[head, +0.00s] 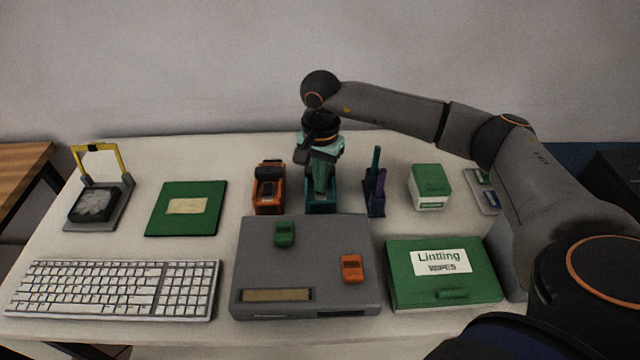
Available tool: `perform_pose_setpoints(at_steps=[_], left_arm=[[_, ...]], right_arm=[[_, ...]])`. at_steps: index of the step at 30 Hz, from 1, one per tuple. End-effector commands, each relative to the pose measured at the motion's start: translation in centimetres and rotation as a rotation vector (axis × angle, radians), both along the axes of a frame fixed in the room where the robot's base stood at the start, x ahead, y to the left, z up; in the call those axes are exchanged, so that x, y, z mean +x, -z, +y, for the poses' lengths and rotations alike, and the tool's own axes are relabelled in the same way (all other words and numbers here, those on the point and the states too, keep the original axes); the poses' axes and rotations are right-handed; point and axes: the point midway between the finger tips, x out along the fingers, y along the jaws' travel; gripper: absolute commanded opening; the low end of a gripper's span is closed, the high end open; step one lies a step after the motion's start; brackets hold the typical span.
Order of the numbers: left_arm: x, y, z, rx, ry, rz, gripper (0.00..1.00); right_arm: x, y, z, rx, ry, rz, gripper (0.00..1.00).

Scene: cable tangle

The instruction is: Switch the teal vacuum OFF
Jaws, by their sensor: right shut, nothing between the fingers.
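The teal vacuum (321,208) stands near the middle of the table, behind the grey box. My right gripper (321,190) reaches down over it from above, shut and empty. The gripper hides the vacuum's upper part, so I cannot see its switch or tell whether the fingers touch it. My left gripper is not in view.
An orange machine (268,188) stands close left of the vacuum, and a dark blue holder (375,195) close right. The grey box (305,260) in front carries a green block (284,234) and an orange block (351,268). A keyboard (112,289) lies front left.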

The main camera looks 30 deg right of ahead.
Motion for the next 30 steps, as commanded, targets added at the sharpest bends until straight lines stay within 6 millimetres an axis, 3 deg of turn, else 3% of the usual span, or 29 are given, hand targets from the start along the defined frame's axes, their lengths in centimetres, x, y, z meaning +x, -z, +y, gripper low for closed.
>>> perform_pose_setpoints(at_steps=[22,30], left_arm=[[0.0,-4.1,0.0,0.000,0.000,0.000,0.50],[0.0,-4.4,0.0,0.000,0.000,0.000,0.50]], right_arm=[[0.0,-6.2,0.0,0.000,0.001,-0.001,0.00],[0.0,-6.8,0.0,0.000,0.001,0.000,0.00]])
